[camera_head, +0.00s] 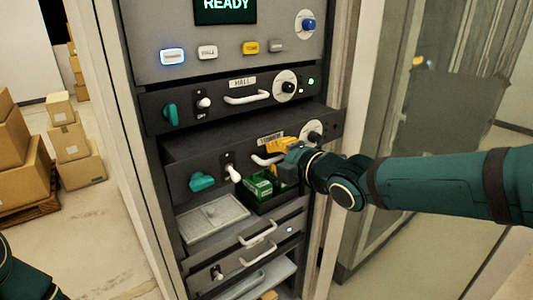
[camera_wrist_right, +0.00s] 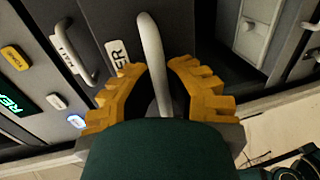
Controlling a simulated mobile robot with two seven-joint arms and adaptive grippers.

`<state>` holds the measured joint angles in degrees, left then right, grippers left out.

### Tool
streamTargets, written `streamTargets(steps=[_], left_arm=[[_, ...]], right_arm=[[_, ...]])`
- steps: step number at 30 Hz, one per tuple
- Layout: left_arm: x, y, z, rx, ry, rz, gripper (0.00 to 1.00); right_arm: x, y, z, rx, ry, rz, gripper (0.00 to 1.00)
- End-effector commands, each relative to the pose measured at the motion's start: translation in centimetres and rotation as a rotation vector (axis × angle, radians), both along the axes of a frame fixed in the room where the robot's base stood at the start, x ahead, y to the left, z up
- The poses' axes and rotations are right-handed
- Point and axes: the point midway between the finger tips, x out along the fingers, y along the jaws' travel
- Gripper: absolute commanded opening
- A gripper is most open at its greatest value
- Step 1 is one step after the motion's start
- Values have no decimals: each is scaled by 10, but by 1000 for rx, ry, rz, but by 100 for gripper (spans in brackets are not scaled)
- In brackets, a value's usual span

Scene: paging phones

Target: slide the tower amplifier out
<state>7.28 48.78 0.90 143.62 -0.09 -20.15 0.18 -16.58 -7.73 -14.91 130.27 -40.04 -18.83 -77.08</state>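The tower amplifier (camera_head: 212,165) is a dark rack unit that stands out from the rack, farther than the hall unit above it. Its face has a teal knob (camera_head: 202,181) lying sideways, a white toggle (camera_head: 234,174) and a round dial (camera_head: 314,131). Its white handle (camera_head: 264,160) is partly hidden by my right gripper (camera_head: 284,146). My left gripper is not in view.
The hall amplifier (camera_head: 222,99) sits above, with a lit green lamp. Below are a tray with green items (camera_head: 262,186), a grey flat panel (camera_head: 212,216) and lower drawers (camera_head: 250,244). A glass door (camera_head: 390,140) stands right; cardboard boxes (camera_head: 70,140) are left.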

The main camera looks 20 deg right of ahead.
Motion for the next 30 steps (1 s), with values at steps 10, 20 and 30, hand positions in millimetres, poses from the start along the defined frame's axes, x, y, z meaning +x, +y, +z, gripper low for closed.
streamTargets(steps=[10, 20, 30], left_arm=[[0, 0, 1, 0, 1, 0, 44], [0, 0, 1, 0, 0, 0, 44], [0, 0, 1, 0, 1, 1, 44]], right_arm=[[2, 1, 1, -1, 0, 1, 41], [-20, -8, 7, 1, -3, -1, 41], [-71, -25, 18, 0, -6, 1, 41]])
